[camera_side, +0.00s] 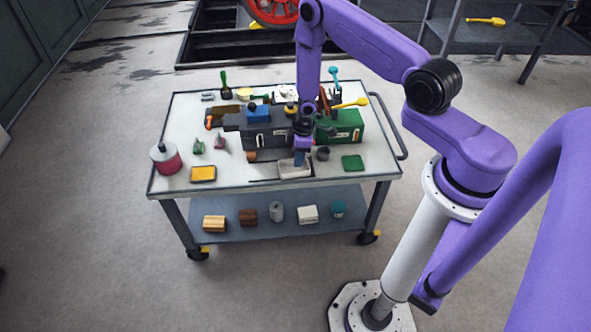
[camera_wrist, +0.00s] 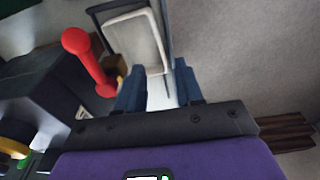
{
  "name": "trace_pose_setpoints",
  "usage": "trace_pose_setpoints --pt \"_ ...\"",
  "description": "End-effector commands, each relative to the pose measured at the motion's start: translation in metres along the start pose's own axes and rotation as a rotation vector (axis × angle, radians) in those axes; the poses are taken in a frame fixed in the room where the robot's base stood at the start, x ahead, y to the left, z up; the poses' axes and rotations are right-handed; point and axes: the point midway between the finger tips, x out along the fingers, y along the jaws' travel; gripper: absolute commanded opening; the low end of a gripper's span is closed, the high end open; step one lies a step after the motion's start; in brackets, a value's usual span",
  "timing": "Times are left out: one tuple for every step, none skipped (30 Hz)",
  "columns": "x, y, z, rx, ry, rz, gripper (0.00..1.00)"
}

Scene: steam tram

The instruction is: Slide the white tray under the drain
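The white tray (camera_side: 295,170) lies flat on the cart top near its front edge, in front of the dark grey box. In the wrist view the tray (camera_wrist: 137,40) is beyond my fingertips, with a pale rim and a greyish inside. My gripper (camera_side: 299,159) points down at the tray's back part in the side view. In the wrist view my gripper (camera_wrist: 160,85) shows two blue fingers apart with a pale gap between them. I cannot tell whether they touch the tray. I cannot make out the drain clearly; a copper-coloured cylinder (camera_side: 265,155) lies left of the tray.
The dark grey box (camera_side: 262,138) and a green box (camera_side: 345,126) stand behind the tray. A small dark cup (camera_side: 323,153) and a green pad (camera_side: 353,162) are to its right. A red knobbed rod (camera_wrist: 88,60) is left of my fingers.

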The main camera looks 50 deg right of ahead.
Motion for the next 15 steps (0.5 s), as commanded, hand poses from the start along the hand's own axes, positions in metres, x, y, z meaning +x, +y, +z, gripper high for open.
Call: trace_pose_setpoints --pt "0.009 -0.001 0.001 0.001 -0.001 -0.002 0.36" --pt "0.013 -0.001 0.001 0.0 -0.001 -0.002 0.36" --pt "0.019 -0.001 0.001 0.0 -0.001 -0.002 0.36" --pt "0.024 -0.001 0.0 0.0 -0.001 -0.001 0.36" --pt "0.028 -0.001 0.0 -0.001 -0.001 -0.001 0.36" --pt "0.034 -0.001 0.0 -0.001 -0.001 -0.001 0.36" --pt "0.038 -0.001 0.001 0.0 -0.001 -0.002 0.36" --pt "0.042 -0.001 0.001 0.0 -0.001 -0.001 0.36" --pt "0.047 -0.001 0.001 -0.001 -0.001 -0.001 0.36" --pt "0.05 -0.001 0.0 0.0 -0.001 -0.001 0.36" --pt "0.053 -0.001 0.0 -0.001 -0.001 -0.001 0.36" --pt "0.058 -0.001 0.0 -0.001 -0.001 -0.001 0.36" --pt "0.06 -0.001 0.0 -0.001 -0.001 -0.001 0.36" --pt "0.062 -0.001 0.0 0.0 -0.001 -0.001 0.36" --pt "0.065 -0.001 0.0 0.0 -0.001 -0.001 0.36"
